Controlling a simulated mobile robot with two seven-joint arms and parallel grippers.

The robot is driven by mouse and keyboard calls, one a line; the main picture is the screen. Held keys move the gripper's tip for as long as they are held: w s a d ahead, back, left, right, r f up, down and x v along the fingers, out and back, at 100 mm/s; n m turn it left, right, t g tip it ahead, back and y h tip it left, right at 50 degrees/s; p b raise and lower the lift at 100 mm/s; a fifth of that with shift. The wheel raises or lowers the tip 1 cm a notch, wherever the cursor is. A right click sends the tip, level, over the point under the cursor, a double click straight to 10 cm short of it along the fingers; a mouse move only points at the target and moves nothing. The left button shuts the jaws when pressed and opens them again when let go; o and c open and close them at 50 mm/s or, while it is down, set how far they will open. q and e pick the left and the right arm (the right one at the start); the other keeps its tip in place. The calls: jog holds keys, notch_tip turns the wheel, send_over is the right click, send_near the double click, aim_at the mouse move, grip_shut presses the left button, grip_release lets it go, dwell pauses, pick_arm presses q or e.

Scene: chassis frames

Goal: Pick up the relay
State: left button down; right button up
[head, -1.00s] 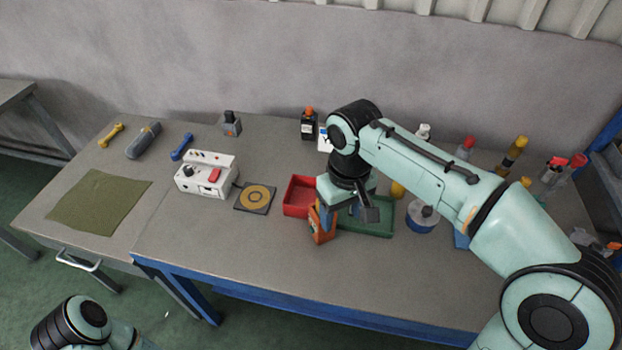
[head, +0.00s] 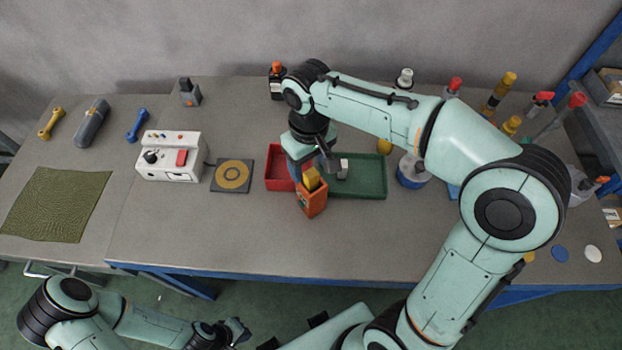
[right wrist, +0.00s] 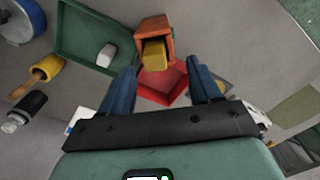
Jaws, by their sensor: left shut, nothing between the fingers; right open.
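I cannot tell for certain which item is the relay. A small pale block (head: 343,169) lies in the green tray (head: 372,190); it also shows in the right wrist view (right wrist: 106,55). A yellow block (head: 311,179) sits in an upright orange open box (head: 312,202) in front of the trays; the box shows in the right wrist view too (right wrist: 143,26). My right gripper (right wrist: 161,73) is open and empty above the red tray (right wrist: 172,88), its blue fingers apart, with the orange box beyond the tips. My left gripper (head: 238,332) is shut and empty, below the table's front edge.
The red tray (head: 275,170) stands left of the green one. Bottles and tools stand behind and right. The front strip of the table is clear.

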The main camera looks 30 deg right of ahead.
aim_at(311, 173)
jog(key=f, duration=0.5)
jog(key=shift+w+d+f, duration=0.15)
jog(key=shift+w+d, duration=0.1)
jog(key=shift+d, duration=0.1)
jog(key=c, duration=1)
